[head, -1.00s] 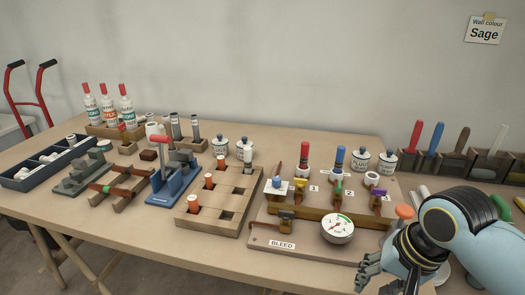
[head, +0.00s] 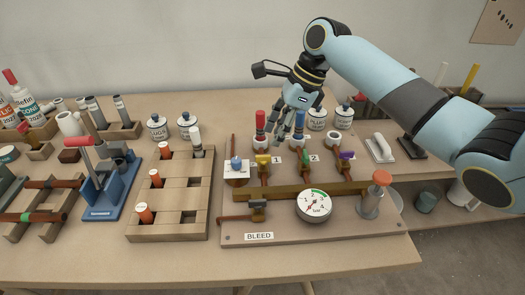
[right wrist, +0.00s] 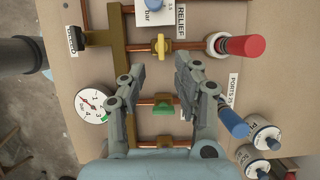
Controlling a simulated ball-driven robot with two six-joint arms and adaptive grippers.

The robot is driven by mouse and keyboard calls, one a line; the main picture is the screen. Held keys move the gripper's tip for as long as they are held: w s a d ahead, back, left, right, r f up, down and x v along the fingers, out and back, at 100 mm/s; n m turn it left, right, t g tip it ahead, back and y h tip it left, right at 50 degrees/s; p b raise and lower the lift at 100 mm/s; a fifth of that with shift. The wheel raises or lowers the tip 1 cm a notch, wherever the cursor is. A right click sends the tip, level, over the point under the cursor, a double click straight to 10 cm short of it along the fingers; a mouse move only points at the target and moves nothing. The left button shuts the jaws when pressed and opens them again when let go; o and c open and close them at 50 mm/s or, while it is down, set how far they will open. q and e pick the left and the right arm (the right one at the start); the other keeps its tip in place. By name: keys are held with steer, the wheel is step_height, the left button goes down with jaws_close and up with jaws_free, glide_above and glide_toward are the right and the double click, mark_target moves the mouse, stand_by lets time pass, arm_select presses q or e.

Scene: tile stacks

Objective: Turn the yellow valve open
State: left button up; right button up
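The yellow valve (head: 263,160) sits on a copper pipe of the board, left of the green valve (head: 303,157). In the right wrist view the yellow valve (right wrist: 161,46) is just beyond my fingertips, with its handle across the pipe. My right gripper (head: 288,136) is open and empty above the board, behind and right of the yellow valve, not touching it. In the right wrist view its two fingers (right wrist: 160,65) are spread, with the green valve (right wrist: 163,109) below and between them. My left gripper is out of view.
A red-capped port (right wrist: 240,46) and a blue-capped port (right wrist: 232,122) stand near the right finger. The gauge (head: 314,204), the purple valve (head: 346,156) and an orange-topped pump (head: 379,190) share the board. A wooden rack (head: 172,222) stands at left.

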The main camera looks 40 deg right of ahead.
mark_target(263, 156)
steer(key=x, duration=0.6)
steer(key=shift+w+f+b, duration=0.15)
steer(key=shift+b, duration=0.15)
steer(key=shift+w+a+f, duration=0.15)
steer(key=shift+a+f, duration=0.05)
steer(key=shift+f, duration=0.3)
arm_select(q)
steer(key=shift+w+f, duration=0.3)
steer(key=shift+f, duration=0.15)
arm_select(e)
jaws_close()
